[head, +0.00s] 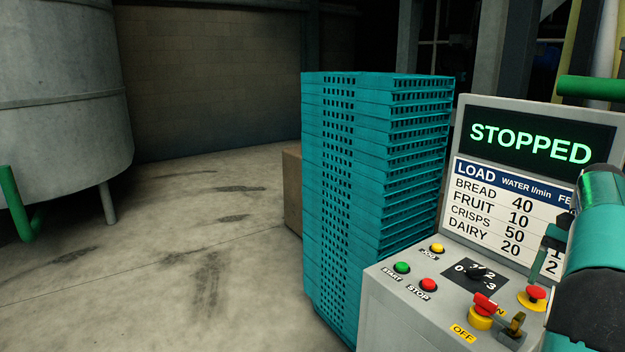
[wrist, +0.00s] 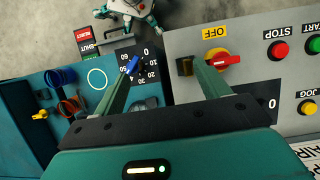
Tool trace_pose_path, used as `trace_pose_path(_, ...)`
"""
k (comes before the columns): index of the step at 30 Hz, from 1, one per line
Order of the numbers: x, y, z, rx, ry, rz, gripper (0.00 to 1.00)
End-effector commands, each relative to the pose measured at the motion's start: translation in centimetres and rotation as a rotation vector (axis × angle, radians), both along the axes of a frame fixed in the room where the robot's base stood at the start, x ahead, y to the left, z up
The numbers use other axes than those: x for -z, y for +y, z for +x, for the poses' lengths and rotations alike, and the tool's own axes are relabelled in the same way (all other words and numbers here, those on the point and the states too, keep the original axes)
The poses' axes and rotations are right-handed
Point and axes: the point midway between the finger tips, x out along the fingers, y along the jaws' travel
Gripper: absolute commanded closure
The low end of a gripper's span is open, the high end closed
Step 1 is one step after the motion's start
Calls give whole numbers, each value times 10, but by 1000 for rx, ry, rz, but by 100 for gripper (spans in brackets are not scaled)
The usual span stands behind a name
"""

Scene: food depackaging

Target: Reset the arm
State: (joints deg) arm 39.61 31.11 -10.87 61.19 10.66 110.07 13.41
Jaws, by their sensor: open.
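My gripper (wrist: 165,68) is open and empty in the wrist view, its two green fingers spread wide. The right finger overlaps the red rotary switch (wrist: 222,60) on the grey control panel in that view. The left finger overlaps the dial area of a teal panel (wrist: 90,80) beside it. In the head view my teal arm comes in at the right edge, in front of the control console. A green finger of my gripper shows there near the screen's lower right; the rest is hidden or cut off.
The grey console (head: 400,310) carries a screen reading STOPPED (head: 530,145), green start (head: 402,267) and red stop (head: 428,285) buttons, and a brass padlock (head: 515,330). A tall stack of teal crates (head: 375,190) stands beside it.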

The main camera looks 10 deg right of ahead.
Motion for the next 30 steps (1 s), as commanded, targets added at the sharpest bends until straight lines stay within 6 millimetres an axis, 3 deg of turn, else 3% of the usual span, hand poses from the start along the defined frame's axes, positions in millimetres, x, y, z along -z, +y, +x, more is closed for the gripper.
trace_pose_path(2,-3,4,2,-8,-7,-4,25)
trace_pose_path(14,-24,76,11,-147,-119,-82,25)
trace_pose_path(17,-29,102,10,-200,-162,-110,25)
trace_pose_path(22,-36,163,0,-329,-260,-172,25)
trace_pose_path(30,-28,257,-35,-558,-435,-276,25)
